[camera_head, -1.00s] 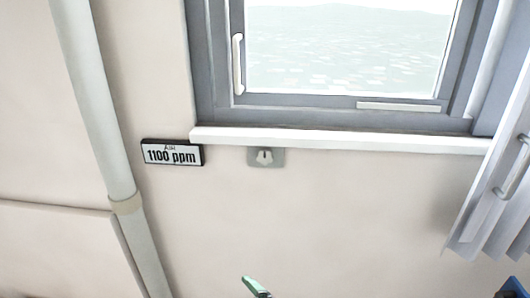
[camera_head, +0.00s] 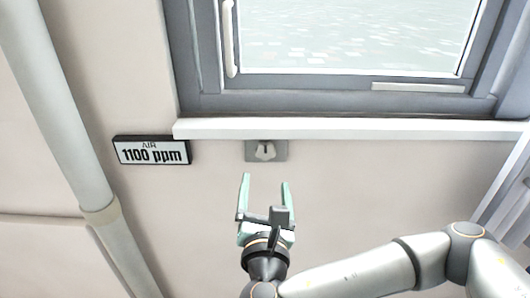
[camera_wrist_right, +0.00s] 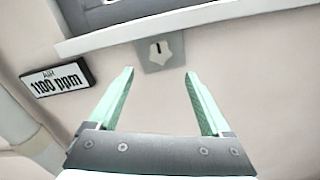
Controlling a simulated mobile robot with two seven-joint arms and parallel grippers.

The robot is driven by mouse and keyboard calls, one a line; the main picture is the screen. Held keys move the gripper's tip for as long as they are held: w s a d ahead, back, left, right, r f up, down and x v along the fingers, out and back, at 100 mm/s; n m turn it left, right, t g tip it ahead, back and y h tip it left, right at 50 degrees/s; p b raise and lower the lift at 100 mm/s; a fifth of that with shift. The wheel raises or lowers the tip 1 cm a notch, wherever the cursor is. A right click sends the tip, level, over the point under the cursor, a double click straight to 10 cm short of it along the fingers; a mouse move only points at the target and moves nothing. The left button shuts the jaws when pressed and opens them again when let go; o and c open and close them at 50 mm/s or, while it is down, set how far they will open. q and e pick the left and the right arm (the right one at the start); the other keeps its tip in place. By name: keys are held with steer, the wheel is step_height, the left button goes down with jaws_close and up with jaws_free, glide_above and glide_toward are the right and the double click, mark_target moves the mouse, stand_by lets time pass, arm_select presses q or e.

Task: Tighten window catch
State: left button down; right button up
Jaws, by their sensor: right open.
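The window catch (camera_head: 266,151) is a small grey plate with a pale knob, fixed to the wall just under the window sill. It also shows in the right wrist view (camera_wrist_right: 160,51), ahead of the fingers. My right gripper (camera_head: 264,178) is open and empty, its two green fingers pointing up at the catch from a little below it. In the right wrist view my right gripper (camera_wrist_right: 158,76) has its fingers wide apart, with the catch between and beyond their tips, not touching. My left gripper is not in view.
The white sill (camera_head: 350,129) juts out right above the catch. The grey-framed window (camera_head: 330,100) is above it, with a white handle (camera_head: 228,38). An air sign reading 1100 ppm (camera_head: 152,150) and a pipe (camera_head: 55,110) are to the left. The wall below the catch is bare.

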mark_target(266, 154)
steer(key=w+p, duration=0.1)
steer(key=w, duration=1)
jaws_close()
stand_by(0.4)
